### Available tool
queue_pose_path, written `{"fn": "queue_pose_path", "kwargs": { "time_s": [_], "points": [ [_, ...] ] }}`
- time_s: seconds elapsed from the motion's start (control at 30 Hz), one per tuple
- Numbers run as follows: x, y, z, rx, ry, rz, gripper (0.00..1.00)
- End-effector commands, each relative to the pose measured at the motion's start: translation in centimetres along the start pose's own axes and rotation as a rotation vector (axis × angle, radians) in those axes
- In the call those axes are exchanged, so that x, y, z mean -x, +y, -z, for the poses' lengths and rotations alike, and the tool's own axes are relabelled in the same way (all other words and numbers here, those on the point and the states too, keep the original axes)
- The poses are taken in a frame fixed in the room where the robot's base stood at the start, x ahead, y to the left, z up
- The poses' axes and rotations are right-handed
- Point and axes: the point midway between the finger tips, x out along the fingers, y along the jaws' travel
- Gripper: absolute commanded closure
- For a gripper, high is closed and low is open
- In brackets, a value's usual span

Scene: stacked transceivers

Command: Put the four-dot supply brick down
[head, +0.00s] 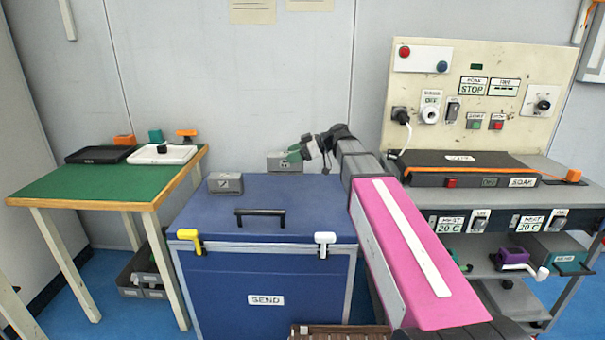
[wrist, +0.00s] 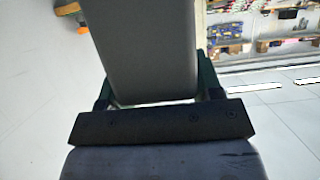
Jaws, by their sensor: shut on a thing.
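My gripper (head: 296,156) is shut on a grey block, which I take as the four-dot supply brick (head: 281,163), over the back part of the blue chest's lid (head: 290,195). Its dots do not show. I cannot tell whether it touches the lid or hangs just above it. In the wrist view the grey brick (wrist: 148,50) fills the space between the two dark green fingers of my gripper (wrist: 160,92). A second grey block (head: 225,183) with a dark mark on its front sits on the lid at the left, apart from the held one.
The lid has a black handle (head: 260,213), with a yellow latch (head: 190,237) and a white latch (head: 325,240) at its front. A green-topped table (head: 80,184) with trays stands left. A bench with a control panel (head: 480,95) stands right. The lid's middle is clear.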

Motion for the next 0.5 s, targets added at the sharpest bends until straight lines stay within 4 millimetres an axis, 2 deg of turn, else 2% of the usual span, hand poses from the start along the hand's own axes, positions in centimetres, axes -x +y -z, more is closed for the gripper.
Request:
{"fn": "queue_pose_path", "kwargs": {
  "time_s": [0.03, 0.1, 0.2, 0.5],
  "points": [
    [0.6, -1.5, -0.1, -0.001, 0.002, -0.004, 0.79],
    [1.2, -2.8, -0.3, -0.003, 0.002, -0.008, 0.79],
    [2.0, -3.3, -1.0, -0.006, 0.002, -0.014, 0.79],
    [4.5, 0.6, -5.4, -0.008, 0.002, -0.014, 0.79]
  ]
}}
